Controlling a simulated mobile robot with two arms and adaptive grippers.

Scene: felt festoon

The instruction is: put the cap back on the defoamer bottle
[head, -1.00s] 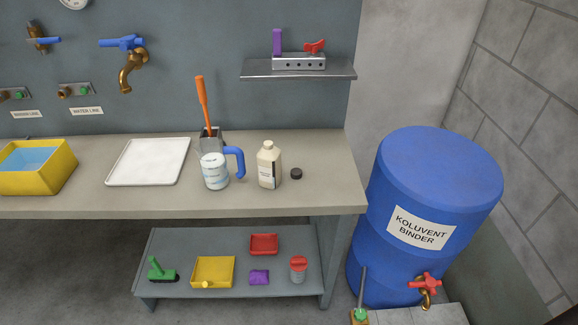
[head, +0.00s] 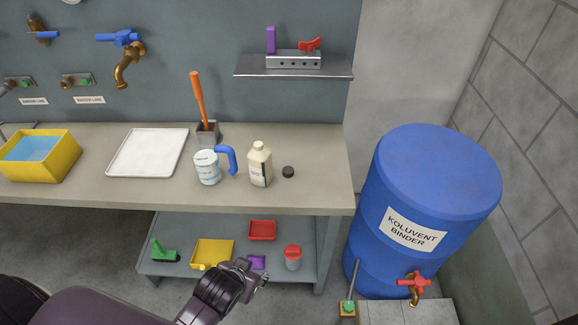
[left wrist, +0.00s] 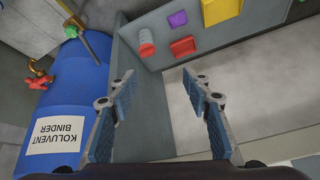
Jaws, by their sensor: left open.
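The defoamer bottle (head: 260,165) is a cream bottle with a pale label, standing upright on the workbench (head: 310,195). Its neck is at the top. The small dark cap (head: 288,171) lies on the bench just right of the bottle, apart from it. My left gripper (head: 258,277) is low in front of the bench, below the level of the bottle and cap. In the left wrist view its two fingers (left wrist: 160,95) are spread with nothing between them. The bottle and cap are not in that view. My right gripper is not in view.
A white jug with a blue handle (head: 207,167) stands left of the bottle, with a grey pot holding an orange-handled tool (head: 207,131) behind. A white tray (head: 148,152) and yellow basin (head: 68,158) are further left. A blue drum (head: 430,190) stands right. The lower shelf (head: 225,262) holds several items.

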